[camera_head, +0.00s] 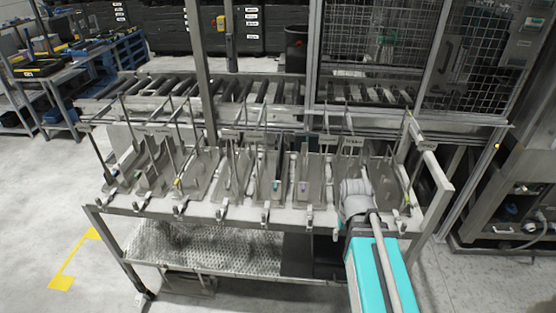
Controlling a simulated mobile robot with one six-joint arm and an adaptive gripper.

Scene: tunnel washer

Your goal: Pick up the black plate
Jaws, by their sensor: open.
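Several upright grey plates, among them one at the middle (272,180), stand in a row on the workbench (240,214). My gripper (356,192) is open at the right part of the bench, close to the rack's front edge. Its fingers are small and mostly hidden by my grey wrist. I see nothing held in it.
Thin upright rods and small clamps (222,213) line the bench front. A roller conveyor (250,90) runs behind, with a mesh cage (375,50) at the back right. A metal machine (515,190) stands at the right. The floor (50,190) at left is open, with a yellow marking (75,258).

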